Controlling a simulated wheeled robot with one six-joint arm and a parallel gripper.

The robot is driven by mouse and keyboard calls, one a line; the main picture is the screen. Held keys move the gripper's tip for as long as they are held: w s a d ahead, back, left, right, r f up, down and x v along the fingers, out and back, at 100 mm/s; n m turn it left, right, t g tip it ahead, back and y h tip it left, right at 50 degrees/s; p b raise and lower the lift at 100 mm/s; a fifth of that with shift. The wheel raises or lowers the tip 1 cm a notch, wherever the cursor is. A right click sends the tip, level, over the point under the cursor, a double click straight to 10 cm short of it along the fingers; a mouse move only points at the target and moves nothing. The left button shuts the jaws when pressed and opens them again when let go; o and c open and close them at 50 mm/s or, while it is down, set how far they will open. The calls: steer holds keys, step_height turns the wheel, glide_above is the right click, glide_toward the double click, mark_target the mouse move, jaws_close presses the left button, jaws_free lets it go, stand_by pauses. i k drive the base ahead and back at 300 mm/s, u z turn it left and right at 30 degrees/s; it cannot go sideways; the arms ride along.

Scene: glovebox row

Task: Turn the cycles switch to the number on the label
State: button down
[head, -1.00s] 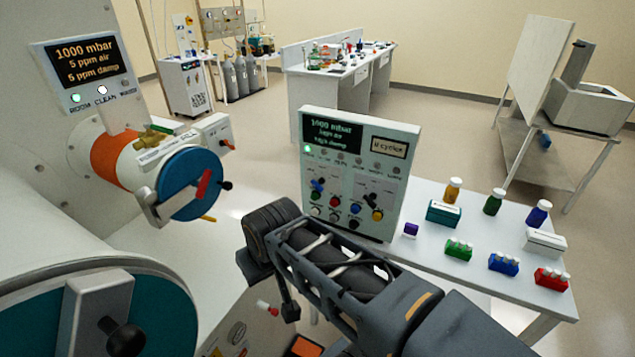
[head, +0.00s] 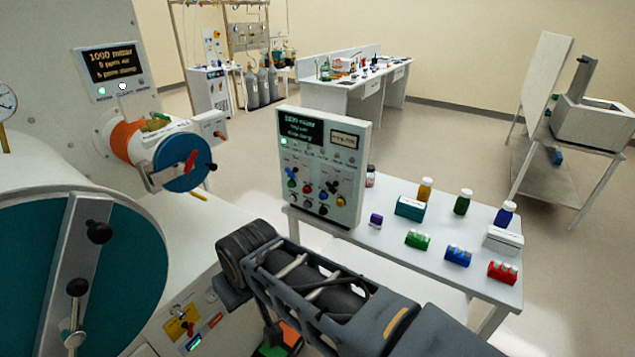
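The grey control panel (head: 350,155) stands upright at the left end of the white table. It has a dark display (head: 300,128) with a lit green lamp below it. A small cream label (head: 346,139) sits at its upper right; its writing is too blurred to read now. Lower down are a blue pointer switch (head: 292,172), a dark pointer switch (head: 332,187) and several coloured knobs. I cannot tell which one is the cycles switch or where it points. My dark arm crosses the lower middle in front of the panel. My gripper cannot be made out.
The white table (head: 400,255) carries several bottles, coloured racks and a teal box (head: 410,207). At left are the glovebox's large teal door (head: 115,250) and a small blue port door (head: 184,163). A yellow plate with a switch (head: 182,322) is at lower left. Open floor lies behind.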

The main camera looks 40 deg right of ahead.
mark_target(287, 171)
steer(key=u, duration=0.45)
steer(key=k, duration=0.2)
steer(key=z, duration=1.2)
